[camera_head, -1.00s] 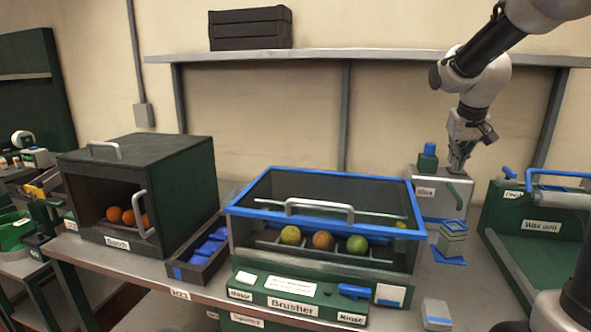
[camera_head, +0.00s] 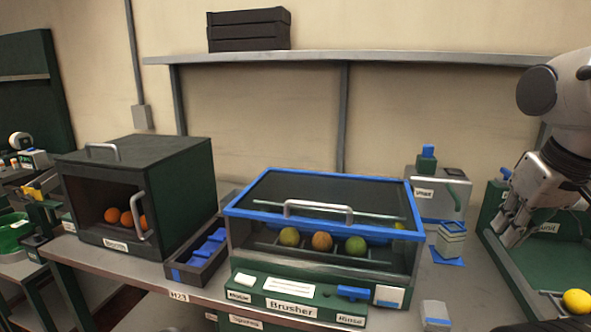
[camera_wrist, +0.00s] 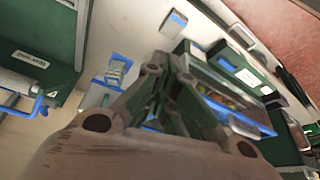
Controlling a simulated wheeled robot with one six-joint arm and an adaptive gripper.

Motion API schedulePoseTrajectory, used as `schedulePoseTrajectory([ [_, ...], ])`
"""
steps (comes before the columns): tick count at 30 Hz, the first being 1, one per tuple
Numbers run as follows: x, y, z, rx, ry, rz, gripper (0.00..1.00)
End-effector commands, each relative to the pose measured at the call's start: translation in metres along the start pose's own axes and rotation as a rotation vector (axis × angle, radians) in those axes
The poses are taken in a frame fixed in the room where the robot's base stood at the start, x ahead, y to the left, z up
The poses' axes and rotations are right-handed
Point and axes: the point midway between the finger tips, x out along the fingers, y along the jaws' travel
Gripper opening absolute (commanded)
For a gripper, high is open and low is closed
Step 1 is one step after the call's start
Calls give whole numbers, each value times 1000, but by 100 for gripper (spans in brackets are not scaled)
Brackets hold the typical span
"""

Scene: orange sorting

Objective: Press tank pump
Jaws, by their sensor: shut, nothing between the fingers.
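The grey tank (camera_head: 452,188) stands at the back of the bench, right of the brusher, with a small label on its front. A blue-topped green pump (camera_head: 427,158) sits upright on its top left. My gripper (camera_head: 508,240) is at the right, in front of the wax unit's left wall, pointing down and shut with nothing in it. It is apart from the tank and pump. In the wrist view its shut fingers (camera_wrist: 172,72) show over the bench. The pump cannot be made out clearly there.
The brusher (camera_head: 300,285) holds several fruits under a blue-framed lid. The wax unit (camera_head: 505,270) is at right, with a yellow fruit (camera_head: 577,301) in it. A shelf (camera_head: 350,56) runs above.

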Motion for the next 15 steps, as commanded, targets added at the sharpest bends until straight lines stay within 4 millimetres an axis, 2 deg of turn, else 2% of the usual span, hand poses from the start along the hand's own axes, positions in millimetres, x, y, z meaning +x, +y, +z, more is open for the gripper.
schedulePoseTrajectory([
  [7,2,1,0,4,-8,2,0],
  [11,13,3,1,13,-65,5,0],
  [13,20,5,-7,20,-104,8,0],
  [15,24,8,-25,26,-135,15,0],
])
